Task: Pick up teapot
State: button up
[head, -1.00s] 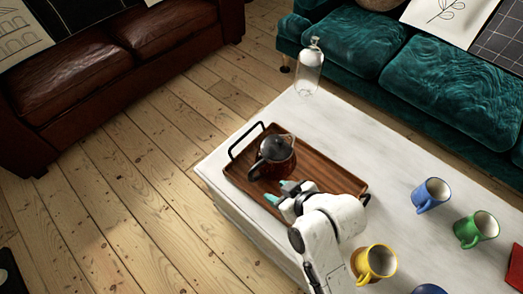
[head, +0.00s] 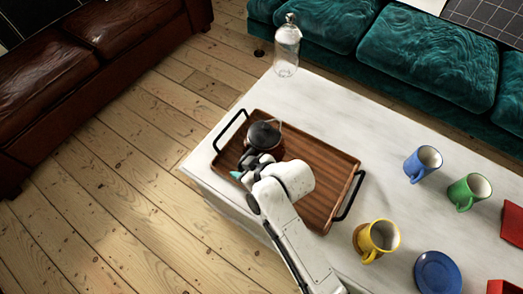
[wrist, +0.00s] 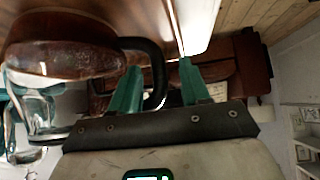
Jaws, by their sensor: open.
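The teapot (head: 264,135), dark with a reddish-brown body, stands upright on the wooden tray (head: 318,170), near its left end. My gripper (head: 242,172) is low beside the teapot, on its near side, and partly covers it in the head view. In the wrist view the teapot's brown body (wrist: 60,50) fills the upper left. A dark curved handle, seemingly the teapot's, shows between the open teal fingers of my gripper (wrist: 160,68). I cannot tell whether the fingers touch it.
The tray lies on a white table with black handles at its ends. A glass bottle (head: 286,50) stands behind. Blue (head: 418,165), green (head: 466,192) and yellow (head: 376,240) mugs and a blue plate (head: 436,272) are to the right. Sofas stand beyond and left.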

jog(key=shift+x, duration=0.95)
jog(key=shift+d, duration=0.1)
grip_shut()
dwell(0.5)
jog(key=shift+w+r, duration=0.1)
jog(key=shift+r, duration=0.05)
